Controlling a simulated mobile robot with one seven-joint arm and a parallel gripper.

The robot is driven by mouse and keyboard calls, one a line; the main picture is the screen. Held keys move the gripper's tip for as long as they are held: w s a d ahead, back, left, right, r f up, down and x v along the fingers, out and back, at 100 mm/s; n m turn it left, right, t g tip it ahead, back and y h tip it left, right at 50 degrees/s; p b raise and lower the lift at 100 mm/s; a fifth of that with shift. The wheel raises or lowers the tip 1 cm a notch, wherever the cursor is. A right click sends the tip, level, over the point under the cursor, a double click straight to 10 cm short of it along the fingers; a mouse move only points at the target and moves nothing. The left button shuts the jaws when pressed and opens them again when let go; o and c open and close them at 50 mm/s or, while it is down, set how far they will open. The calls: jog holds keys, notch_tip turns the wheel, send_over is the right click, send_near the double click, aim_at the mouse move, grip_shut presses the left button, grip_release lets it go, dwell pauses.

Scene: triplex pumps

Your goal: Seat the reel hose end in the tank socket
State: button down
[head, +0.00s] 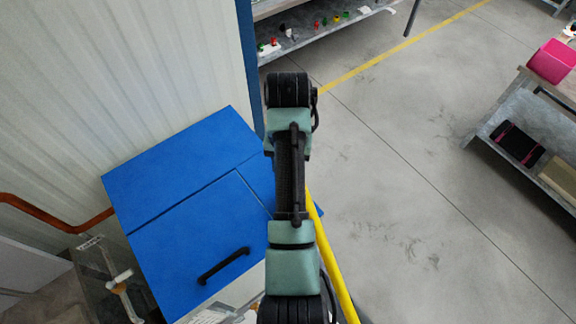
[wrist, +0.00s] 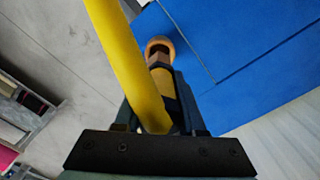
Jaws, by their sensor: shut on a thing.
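The yellow reel hose (wrist: 125,55) crosses the wrist view from the top left down to my gripper (wrist: 163,88). My gripper is shut on the hose end (wrist: 160,42), which has a copper-coloured round tip and a dark collar and points away from the wrist. In the head view the hose (head: 327,250) runs down along the right side of my arm. My gripper and the hose end are hidden behind my arm there. I cannot make out the tank socket in either view.
A blue cabinet with a black handle (head: 223,266) stands left of my arm, against a pale corrugated wall (head: 110,80). An orange-brown pipe (head: 60,222) bends at the left. A shelf (head: 330,35) stands at the back and a bench (head: 510,100) at the right. Grey floor between is clear.

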jog(key=shift+w+f+b, duration=0.25)
jog(key=shift+f+b, duration=0.15)
jog(key=shift+f, duration=0.7)
jog(key=shift+s+f, duration=0.15)
jog(key=shift+f, duration=0.4)
jog(key=shift+p, duration=0.75)
dwell(0.5)
jog(key=shift+f+b, duration=0.45)
jog(key=shift+f, duration=0.25)
jog(key=shift+r+p, duration=0.4)
jog(key=shift+p, duration=0.6)
dwell(1.2)
jog(key=shift+f+b, duration=1.3)
jog(key=shift+f, duration=0.7)
